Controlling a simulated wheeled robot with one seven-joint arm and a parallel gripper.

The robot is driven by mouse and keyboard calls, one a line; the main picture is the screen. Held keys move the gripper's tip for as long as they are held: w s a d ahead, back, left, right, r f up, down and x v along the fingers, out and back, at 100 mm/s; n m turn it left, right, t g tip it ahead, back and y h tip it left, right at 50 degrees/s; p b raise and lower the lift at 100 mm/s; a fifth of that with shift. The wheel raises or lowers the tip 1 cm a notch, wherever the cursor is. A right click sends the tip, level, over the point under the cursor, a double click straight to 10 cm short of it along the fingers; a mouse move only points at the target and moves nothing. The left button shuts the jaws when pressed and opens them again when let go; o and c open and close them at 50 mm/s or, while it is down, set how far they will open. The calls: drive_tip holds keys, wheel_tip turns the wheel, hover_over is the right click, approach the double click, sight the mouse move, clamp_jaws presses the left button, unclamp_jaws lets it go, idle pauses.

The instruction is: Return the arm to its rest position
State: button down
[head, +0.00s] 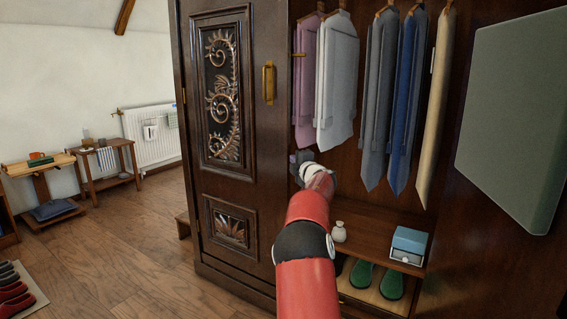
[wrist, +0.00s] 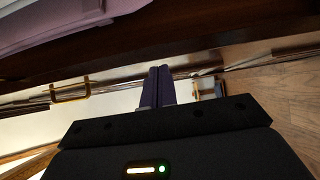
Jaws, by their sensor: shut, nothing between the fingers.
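My gripper (head: 300,160) is at the end of my red arm, which reaches forward into the open side of the dark wooden armoire (head: 273,200). It is beside the edge of the carved left door (head: 222,120) and below the hanging pink shirt (head: 305,85). In the wrist view, the two fingers of my gripper (wrist: 158,72) are together with nothing between them. The gripper is small and partly hidden by my wrist in the head view.
Shirts and ties (head: 405,100) hang to the right of my arm. A small white pouch (head: 339,232) and a blue box (head: 409,241) sit on the shelf below, with green shoes (head: 391,283) underneath. A flat grey-green panel (head: 510,115) is at the right. The left floor (head: 120,250) is mostly clear.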

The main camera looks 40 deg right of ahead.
drive_tip(key=shift+s+d, duration=0.85)
drive_tip(key=shift+s, duration=0.25)
drive_tip(key=s+a+r+m+h, duration=0.3)
drive_tip(key=s+a+r+m, duration=0.15)
drive_tip(key=r+m, duration=0.3)
drive_tip(key=s+a+m+g, duration=0.45)
drive_tip(key=s+a, duration=0.25)
drive_tip(key=a, duration=0.3)
drive_tip(key=s+a+f+m+g+y, duration=0.1)
drive_tip(key=s+a+f+g+y, duration=0.1)
drive_tip(key=s+a+f, duration=0.4)
drive_tip(key=s+a+f+m+g+y, duration=0.1)
drive_tip(key=s+a+f+g+y, duration=0.2)
drive_tip(key=s+a+f, duration=0.4)
drive_tip(key=s+a+f+m+g+y, duration=0.1)
drive_tip(key=s+a+f, duration=0.5)
drive_tip(key=s+a, duration=1.4)
drive_tip(key=shift+a+f+g+y, duration=0.4)
drive_tip(key=shift+g+y, duration=0.35)
drive_tip(key=shift+y, duration=0.15)
drive_tip(key=shift+s, duration=0.1)
